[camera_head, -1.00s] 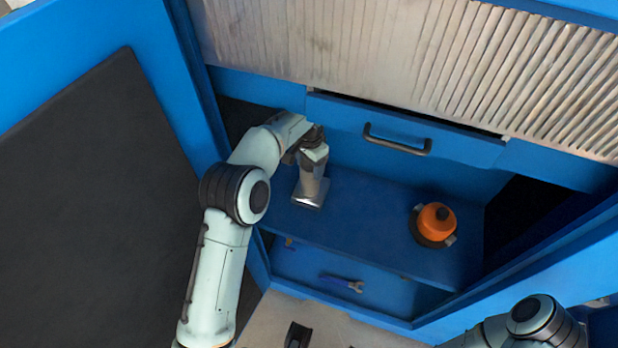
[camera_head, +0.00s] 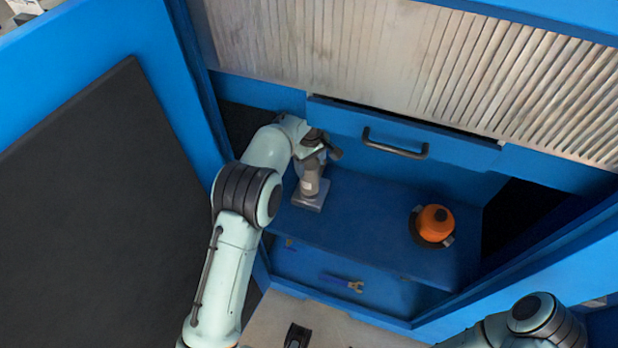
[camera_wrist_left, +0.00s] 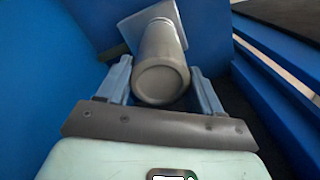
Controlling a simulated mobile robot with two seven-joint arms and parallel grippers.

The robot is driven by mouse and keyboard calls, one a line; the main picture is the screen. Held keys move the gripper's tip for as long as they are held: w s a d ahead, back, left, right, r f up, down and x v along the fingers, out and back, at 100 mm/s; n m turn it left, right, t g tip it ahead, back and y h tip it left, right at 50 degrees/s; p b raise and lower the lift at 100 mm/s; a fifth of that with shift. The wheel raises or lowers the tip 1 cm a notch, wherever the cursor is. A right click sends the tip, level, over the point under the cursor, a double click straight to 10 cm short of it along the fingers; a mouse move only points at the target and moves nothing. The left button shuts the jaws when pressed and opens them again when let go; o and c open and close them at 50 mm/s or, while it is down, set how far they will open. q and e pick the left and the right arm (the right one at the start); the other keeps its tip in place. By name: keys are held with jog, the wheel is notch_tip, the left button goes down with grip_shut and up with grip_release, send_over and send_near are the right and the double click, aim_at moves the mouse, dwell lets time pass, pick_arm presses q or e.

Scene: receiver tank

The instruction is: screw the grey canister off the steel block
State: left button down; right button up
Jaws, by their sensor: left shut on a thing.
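The grey canister (camera_head: 311,178) stands on the steel block (camera_head: 318,204) on the blue shelf, near its left end. In the left wrist view the canister (camera_wrist_left: 160,68) shows its round end towards the camera, with the block (camera_wrist_left: 146,17) behind it. My left gripper (camera_head: 312,163) is at the canister's upper part and partly covers it. In the wrist view its two fingers (camera_wrist_left: 164,90) lie on either side of the canister, shut on it. My right arm shows at the lower right, but I cannot make out its gripper.
An orange rounded thing (camera_head: 434,222) on a dark base stands at the right of the shelf (camera_head: 370,219). A blue-handled tool (camera_head: 343,283) lies on the lower level. A drawer with a dark handle (camera_head: 395,145) is above the shelf. The shelf's middle is clear.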

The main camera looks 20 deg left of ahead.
pick_arm(q)
jog(key=shift+w+r+p, duration=0.1)
jog(key=shift+r+p, duration=1.6)
jog(key=shift+r, duration=0.8)
jog(key=shift+f, duration=0.1)
pick_arm(e)
jog(key=r, duration=0.1)
jog(key=w+r, duration=0.1)
jog(key=r, duration=0.2)
jog(key=shift+w+a, duration=0.1)
jog(key=shift+w, duration=0.15)
pick_arm(q)
jog(key=shift+d, duration=0.1)
